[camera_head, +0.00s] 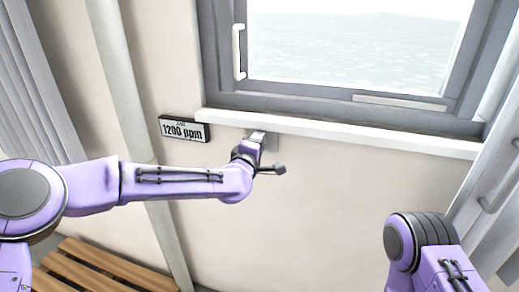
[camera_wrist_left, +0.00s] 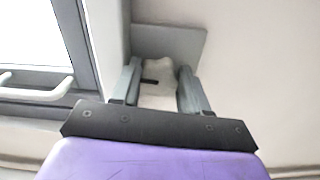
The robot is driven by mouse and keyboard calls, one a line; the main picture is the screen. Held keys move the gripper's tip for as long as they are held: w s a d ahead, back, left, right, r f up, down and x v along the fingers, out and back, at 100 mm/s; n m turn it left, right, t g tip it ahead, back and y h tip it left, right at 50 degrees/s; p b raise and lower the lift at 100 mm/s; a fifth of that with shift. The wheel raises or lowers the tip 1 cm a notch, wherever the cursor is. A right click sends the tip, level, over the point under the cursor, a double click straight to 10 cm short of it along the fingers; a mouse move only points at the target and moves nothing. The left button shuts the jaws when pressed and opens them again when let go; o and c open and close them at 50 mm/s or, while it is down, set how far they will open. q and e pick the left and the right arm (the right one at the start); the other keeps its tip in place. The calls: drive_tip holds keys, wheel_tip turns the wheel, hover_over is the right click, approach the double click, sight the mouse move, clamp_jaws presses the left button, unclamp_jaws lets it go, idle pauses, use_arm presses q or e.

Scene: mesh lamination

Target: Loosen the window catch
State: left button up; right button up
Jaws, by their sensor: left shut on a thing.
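My left gripper (camera_head: 257,139) is just under the window sill, against a small grey plate (camera_head: 271,140) on the wall. In the left wrist view its two grey fingers (camera_wrist_left: 159,76) are on either side of a pale piece (camera_wrist_left: 158,92) with a short dark mark. This piece stands in front of the grey plate (camera_wrist_left: 172,42) and looks like the window catch. The gripper is shut on it. The gripper's own body hides the piece in the head view. My right gripper is out of view; only part of that arm shows at the lower right.
The grey-framed window (camera_head: 350,95) has a white upright handle (camera_head: 238,52), above the white sill (camera_head: 330,131). A display reading 1200 ppm (camera_head: 185,129) hangs left of my gripper. A slatted wooden bench (camera_head: 105,268) is at the lower left. The wall below the sill is bare.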

use_arm(q)
drive_tip(key=shift+f+n+b, duration=0.1)
drive_tip(key=shift+n+b, duration=0.2)
drive_tip(key=shift+n, duration=0.3)
drive_tip(key=o, duration=1.1)
drive_tip(key=shift+c, duration=0.2)
drive_tip(key=shift+r, duration=0.35)
